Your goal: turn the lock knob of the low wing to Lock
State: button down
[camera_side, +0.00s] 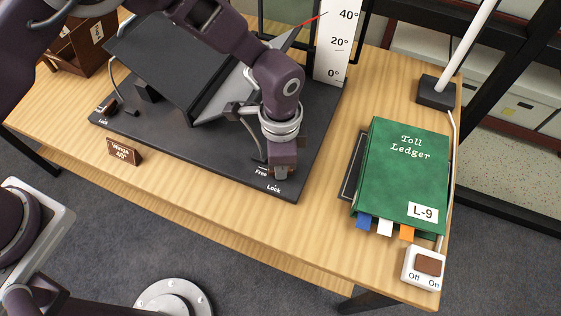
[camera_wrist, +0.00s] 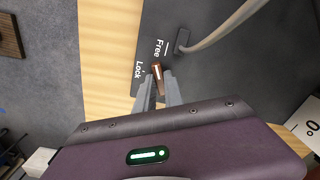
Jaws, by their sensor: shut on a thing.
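The lock knob (camera_wrist: 158,73) is a small brown lever with a pale line, at the front right corner of the dark base plate (camera_side: 225,165). In the wrist view it sits between my fingertips, near the Free and Lock labels; its end points up, roughly between the two marks, and its exact setting is unclear. My gripper (camera_side: 279,172) is shut on it, pointing down, and largely hides it in the side view. The cradle's black wing (camera_side: 170,65) and a grey wing (camera_side: 235,90) slope above the plate. The grey wing is partly hidden by my arm.
A white angle scale (camera_side: 333,50) with a red pointer stands behind. A "Wings 40°" sign (camera_side: 124,152) stands in front. Another knob (camera_side: 108,106) is at the plate's left corner. A green ledger (camera_side: 400,175) and a switch (camera_side: 424,268) lie to the right.

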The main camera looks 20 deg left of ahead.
jog(key=n, duration=1.2)
jog(key=shift+n, duration=0.4)
dwell(0.4)
jog(key=c, duration=1.4)
grip_release()
jog(key=shift+c, duration=0.2)
notch_tip(320, 180, up, 7)
jog(key=shift+r, duration=0.1)
